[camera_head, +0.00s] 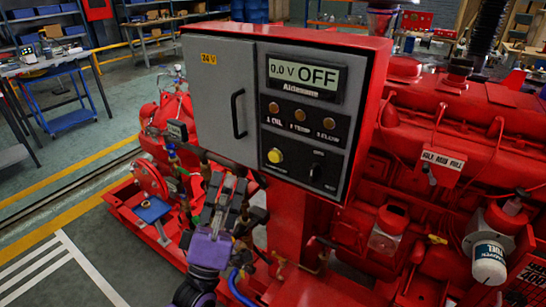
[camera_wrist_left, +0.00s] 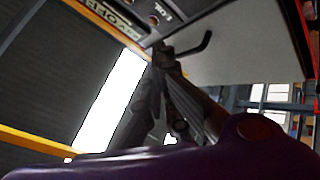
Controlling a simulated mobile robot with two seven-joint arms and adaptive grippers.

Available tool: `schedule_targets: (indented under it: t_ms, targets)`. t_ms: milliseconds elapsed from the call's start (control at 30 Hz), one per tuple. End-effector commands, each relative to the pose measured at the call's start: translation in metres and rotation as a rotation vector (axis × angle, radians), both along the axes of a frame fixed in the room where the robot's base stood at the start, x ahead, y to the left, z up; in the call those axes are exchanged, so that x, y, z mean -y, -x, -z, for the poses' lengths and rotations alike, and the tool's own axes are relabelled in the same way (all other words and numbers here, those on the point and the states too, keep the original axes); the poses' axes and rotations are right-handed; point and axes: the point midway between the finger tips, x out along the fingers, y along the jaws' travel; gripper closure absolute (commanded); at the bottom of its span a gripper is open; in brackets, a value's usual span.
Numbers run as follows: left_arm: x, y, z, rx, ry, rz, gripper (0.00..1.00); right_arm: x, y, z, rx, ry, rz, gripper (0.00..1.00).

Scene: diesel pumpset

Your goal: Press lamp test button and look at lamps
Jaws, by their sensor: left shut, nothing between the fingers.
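The red control panel (camera_head: 385,50) stands on a red post, with a grey door and a dark control face. A yellow round button (camera_head: 275,156) sits at the lower left of that face, probably the lamp test button. Above it are three dull amber lamps (camera_head: 299,115), which look unlit. The display (camera_head: 304,77) reads 0.0 V OFF. My left gripper (camera_head: 228,181) is shut and empty, below and left of the button and apart from it. In the left wrist view its fingers (camera_wrist_left: 164,58) point up toward the panel; the button cannot be made out there. My right gripper is not in view.
A black door handle (camera_head: 238,114) sticks out left of the button and also shows in the left wrist view (camera_wrist_left: 193,46). A black rotary switch (camera_head: 317,172) is right of the button. The red engine (camera_head: 440,120) fills the right side. Open floor lies at left.

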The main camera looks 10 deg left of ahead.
Motion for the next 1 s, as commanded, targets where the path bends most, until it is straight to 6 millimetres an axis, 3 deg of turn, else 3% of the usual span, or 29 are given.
schedule_targets:
  t_ms: [167,700,1000]
  targets:
    - [0.003,-0.010,0.000,0.001,0.000,0.000,1.00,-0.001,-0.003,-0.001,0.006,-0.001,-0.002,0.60]
    - [0.026,-0.074,0.002,-0.001,0.000,-0.001,1.00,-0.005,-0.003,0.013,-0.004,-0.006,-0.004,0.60]
    - [0.030,-0.083,0.000,0.000,-0.001,-0.001,1.00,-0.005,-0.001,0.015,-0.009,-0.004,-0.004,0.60]
